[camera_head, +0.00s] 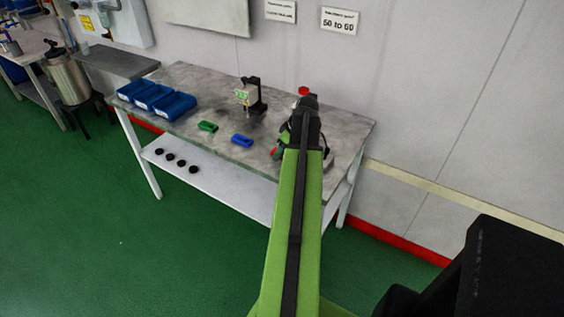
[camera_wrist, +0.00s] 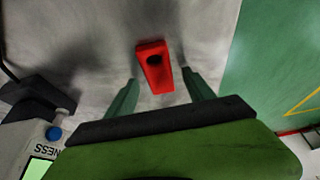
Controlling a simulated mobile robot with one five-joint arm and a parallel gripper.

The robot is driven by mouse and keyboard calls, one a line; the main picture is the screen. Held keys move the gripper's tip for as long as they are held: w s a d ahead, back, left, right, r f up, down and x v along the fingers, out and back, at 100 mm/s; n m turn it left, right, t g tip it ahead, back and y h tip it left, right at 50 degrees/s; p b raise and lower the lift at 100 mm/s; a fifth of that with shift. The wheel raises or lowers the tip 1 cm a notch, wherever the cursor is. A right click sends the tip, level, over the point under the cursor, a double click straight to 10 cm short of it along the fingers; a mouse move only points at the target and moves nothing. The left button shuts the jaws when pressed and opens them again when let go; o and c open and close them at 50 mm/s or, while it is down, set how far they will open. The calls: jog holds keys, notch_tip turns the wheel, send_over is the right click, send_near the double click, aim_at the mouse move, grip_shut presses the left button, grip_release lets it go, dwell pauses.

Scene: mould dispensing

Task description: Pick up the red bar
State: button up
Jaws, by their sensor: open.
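The red bar (camera_wrist: 151,82) lies on the grey tabletop in the wrist view, with a dark recess or mark on its upper face. My gripper (camera_wrist: 160,76) is open, its two green fingers apart on either side of the bar's near part. Bare tabletop shows between each finger and the bar. I cannot tell the height of the fingertips above the table. In the head view only a small red piece of the bar (camera_head: 274,153) shows beside my arm; my arm hides the rest.
A green bar (camera_head: 208,126) and a blue bar (camera_head: 241,140) lie left of the red one. Blue bins (camera_head: 174,107) stand at the table's left.

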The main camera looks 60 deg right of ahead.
jog(key=shift+f, duration=0.1)
jog(key=shift+w, duration=0.1)
jog(key=shift+c, duration=0.4)
grip_shut()
jog(key=shift+p, duration=0.3)
jog(key=shift+r+p, duration=0.3)
jog(key=shift+r, duration=0.1)
jog(key=p+v, duration=0.4)
jog(key=shift+w+d+r+p, duration=0.2)
jog(key=shift+w+r+p, duration=0.15)
jog(key=shift+r, duration=0.15)
jog(key=s+d+r+p, duration=0.4)
jog(key=s+r+p, duration=0.1)
jog(key=s, duration=0.5)
jog(key=shift+r, duration=0.25)
